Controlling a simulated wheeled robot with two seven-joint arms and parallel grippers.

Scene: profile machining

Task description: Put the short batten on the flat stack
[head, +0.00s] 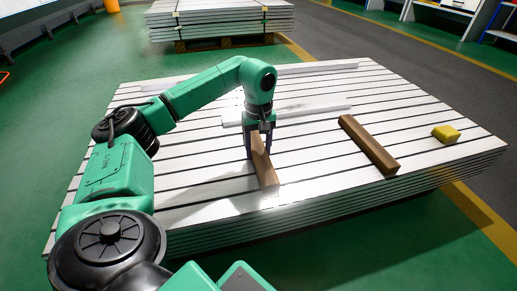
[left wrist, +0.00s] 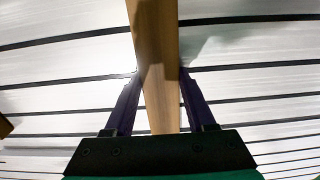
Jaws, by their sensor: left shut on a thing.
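My left gripper (head: 259,146) points down over the flat stack (head: 205,191) of white boards and is shut on a brown wooden batten (head: 265,172). In the left wrist view the batten (left wrist: 158,50) runs lengthwise between the two dark fingers (left wrist: 158,80). Its near end sticks out toward the front edge of the stack; whether it touches the boards I cannot tell. A second brown batten (head: 368,145) lies to the right on the same stack. Which batten is shorter is unclear, as the gripper covers part of the held one. My right gripper is not in view.
A yellow block (head: 445,133) lies near the stack's right corner. A pale strip (head: 312,110) lies behind the gripper, and another (head: 318,68) lies at the back edge. A second board stack (head: 220,22) stands behind on a pallet. The stack's front left is clear.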

